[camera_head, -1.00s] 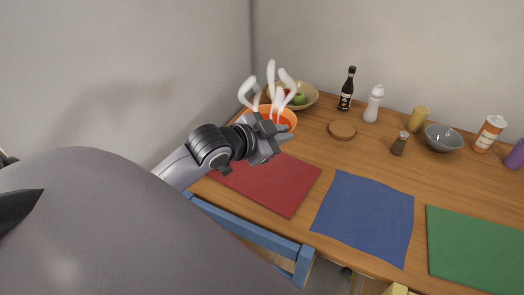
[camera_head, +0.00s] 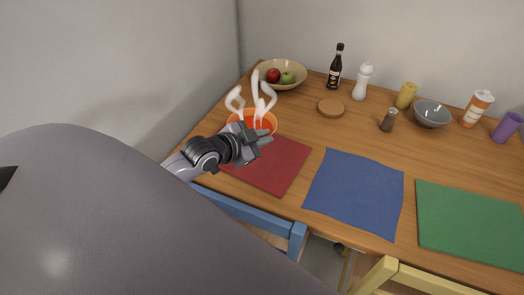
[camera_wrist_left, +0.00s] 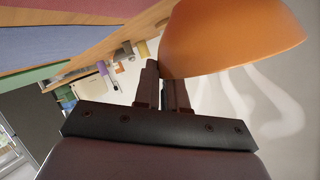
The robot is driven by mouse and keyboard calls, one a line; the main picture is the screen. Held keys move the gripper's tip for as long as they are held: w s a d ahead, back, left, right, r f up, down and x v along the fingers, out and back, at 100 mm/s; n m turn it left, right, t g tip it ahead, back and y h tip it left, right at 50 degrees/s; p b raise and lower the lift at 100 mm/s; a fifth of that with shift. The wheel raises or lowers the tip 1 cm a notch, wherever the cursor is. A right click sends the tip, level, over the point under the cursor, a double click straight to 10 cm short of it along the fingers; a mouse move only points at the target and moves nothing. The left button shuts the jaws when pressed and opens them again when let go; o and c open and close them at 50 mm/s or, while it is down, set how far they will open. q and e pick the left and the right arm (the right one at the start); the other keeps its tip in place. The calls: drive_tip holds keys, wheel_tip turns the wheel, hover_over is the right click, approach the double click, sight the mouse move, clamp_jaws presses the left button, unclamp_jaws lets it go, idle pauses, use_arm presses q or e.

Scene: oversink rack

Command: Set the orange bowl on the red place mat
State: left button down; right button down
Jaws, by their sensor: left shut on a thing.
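The orange bowl (camera_head: 266,123), with white steam rising from it, is near the table's left edge in the head view. My left gripper (camera_head: 257,140) is shut on its near side. In the left wrist view, the fingers (camera_wrist_left: 165,88) pinch the rim of the orange bowl (camera_wrist_left: 225,38). The red place mat (camera_head: 272,172) lies flat on the table. The bowl shows at or just behind the mat's far edge; I cannot tell its height above the table. My left forearm and gripper hide the mat's left part. My right gripper is not in view.
A fruit bowl (camera_head: 283,75) stands behind the orange bowl. A dark bottle (camera_head: 335,70), a white shaker (camera_head: 362,82) and a round wooden coaster (camera_head: 331,108) are to the right. A blue mat (camera_head: 355,193) lies beside the red one. A blue chair (camera_head: 250,218) stands at the near edge.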

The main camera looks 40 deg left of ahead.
use_arm(q)
wheel_tip(320, 180, down, 5)
drive_tip(key=shift+r+b, duration=0.1)
drive_tip(key=shift+b, duration=0.2)
drive_tip(key=c, duration=1.6)
unclamp_jaws()
drive_tip(key=shift+f, duration=0.3)
drive_tip(key=o, duration=0.4)
drive_tip(key=shift+r, duration=0.1)
drive_tip(key=shift+r, duration=0.15)
drive_tip(key=p+v, duration=0.1)
drive_tip(key=v, duration=1.1)
